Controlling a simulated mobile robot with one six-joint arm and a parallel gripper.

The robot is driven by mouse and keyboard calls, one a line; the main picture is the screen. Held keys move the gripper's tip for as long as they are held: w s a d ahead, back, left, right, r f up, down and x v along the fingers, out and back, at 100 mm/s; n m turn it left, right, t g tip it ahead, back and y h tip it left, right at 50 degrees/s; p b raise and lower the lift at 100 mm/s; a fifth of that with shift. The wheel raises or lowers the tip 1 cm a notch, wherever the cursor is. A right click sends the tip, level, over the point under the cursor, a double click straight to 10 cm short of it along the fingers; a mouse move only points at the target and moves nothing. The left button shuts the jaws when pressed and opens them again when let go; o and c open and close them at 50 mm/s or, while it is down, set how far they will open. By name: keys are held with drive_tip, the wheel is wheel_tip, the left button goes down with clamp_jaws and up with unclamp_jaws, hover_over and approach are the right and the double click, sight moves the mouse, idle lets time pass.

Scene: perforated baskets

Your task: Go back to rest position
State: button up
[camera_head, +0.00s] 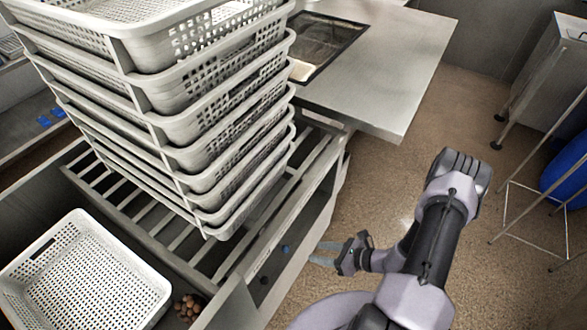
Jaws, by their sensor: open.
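My gripper (326,254) is at the lower middle of the head view, at the end of my folded arm. Its fingers point left, toward the side of the grey slatted bench. It is open, and nothing shows between the fingers. A tall stack of white perforated baskets (185,125) stands on the slats at the upper left, apart from my gripper. A single white perforated basket (85,275) sits at the lower left and looks empty.
A small heap of brown round items (188,306) lies beside the single basket. A grey table (385,75) with a recessed basin (325,45) juts out at the top. A metal frame stand (537,215) and a blue container (568,172) are at right. The brown floor (385,170) between is clear.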

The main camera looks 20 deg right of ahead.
drive_tip(key=w+a+r+n+g+b, duration=0.1)
drive_tip(key=w+a+r+n+g, duration=0.2)
drive_tip(key=r+n, duration=0.7)
drive_tip(key=w+a+r+n+g+b, duration=0.1)
drive_tip(key=a+r+n+g, duration=0.3)
drive_tip(key=r, duration=1.2)
drive_tip(key=s+a+r+n+t+h, duration=0.2)
drive_tip(key=s+r+n, duration=0.3)
drive_tip(key=r, duration=0.3)
drive_tip(key=s+a+r+n+t+h+b, duration=0.1)
drive_tip(key=s+a+r+n+h, duration=0.3)
drive_tip(key=s+r, duration=0.4)
drive_tip(key=a+r+n+t, duration=0.1)
drive_tip(key=n, duration=0.1)
drive_tip(key=shift+s+a+n, duration=0.25)
drive_tip(key=shift+n, duration=0.05)
